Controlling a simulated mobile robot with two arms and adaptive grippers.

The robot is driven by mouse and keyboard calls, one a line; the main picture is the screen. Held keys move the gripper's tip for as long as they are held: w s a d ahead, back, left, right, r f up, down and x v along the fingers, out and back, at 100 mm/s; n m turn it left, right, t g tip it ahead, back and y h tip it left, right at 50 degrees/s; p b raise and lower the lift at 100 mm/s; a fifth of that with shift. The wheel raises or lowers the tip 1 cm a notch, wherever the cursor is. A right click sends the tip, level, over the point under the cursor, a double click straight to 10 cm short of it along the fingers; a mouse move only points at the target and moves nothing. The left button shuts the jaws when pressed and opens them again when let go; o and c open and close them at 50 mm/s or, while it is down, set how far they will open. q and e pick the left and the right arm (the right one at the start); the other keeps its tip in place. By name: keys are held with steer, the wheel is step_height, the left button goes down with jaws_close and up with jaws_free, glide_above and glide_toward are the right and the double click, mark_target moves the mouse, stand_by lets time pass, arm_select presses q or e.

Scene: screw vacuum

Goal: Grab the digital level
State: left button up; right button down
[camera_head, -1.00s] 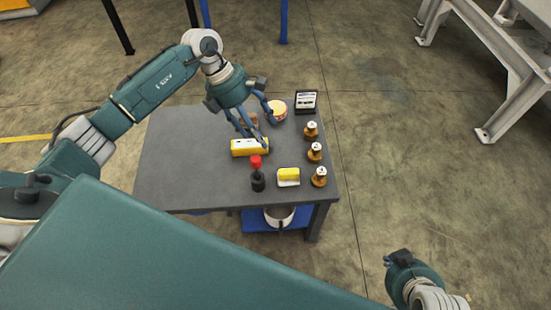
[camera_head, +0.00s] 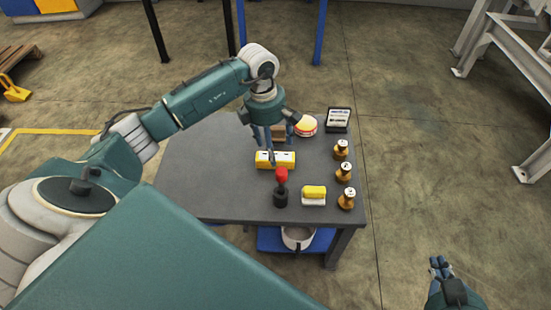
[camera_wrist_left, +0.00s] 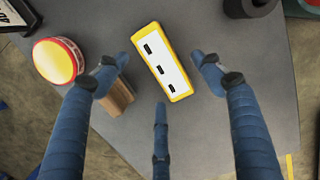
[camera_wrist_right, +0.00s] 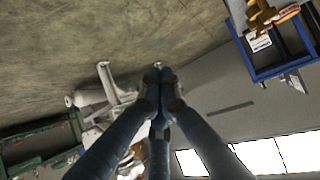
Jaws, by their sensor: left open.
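The digital level, a yellow bar with a white face and dark slots, lies on the grey table (camera_head: 205,170). It shows near the middle of the table in the head view (camera_head: 289,160) and in the left wrist view (camera_wrist_left: 155,62). My left gripper (camera_head: 269,153) is open, pointing down over the level. In the left wrist view its fingers (camera_wrist_left: 157,76) are spread on both sides of the level, with a third finger below its near end. I see no clear contact. My right gripper (camera_wrist_right: 158,74) is shut and empty, off the table at the lower right.
A wooden block (camera_wrist_left: 118,98) and a round red-yellow tin (camera_wrist_left: 57,61) stand close to the left fingers. A red-topped black item (camera_head: 281,196), a yellow-white block (camera_head: 314,195), brass weights (camera_head: 344,173) and a framed panel (camera_head: 338,119) are nearby. The table's left side is clear.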

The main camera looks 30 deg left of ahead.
mark_target(276, 153)
arm_select(q)
steer(key=f, duration=0.2)
steer(key=f+b, duration=0.1)
steer(key=f, duration=0.1)
steer(key=shift+w+d+f, duration=0.15)
steer(key=shift+d+f, duration=0.05)
steer(key=shift+f, duration=0.05)
arm_select(e)
steer(key=w+a+r+t+y, duration=0.1)
steer(key=w+a+r+t, duration=0.1)
steer(key=r, duration=0.4)
steer(key=shift+w+r+t, duration=0.4)
steer(key=shift+w+t, duration=0.4)
steer(key=shift+w, duration=0.3)
arm_select(q)
steer(key=shift+c, duration=0.3)
steer(key=c, duration=1.3)
steer(key=shift+c, duration=0.4)
steer(key=shift+r, duration=0.15)
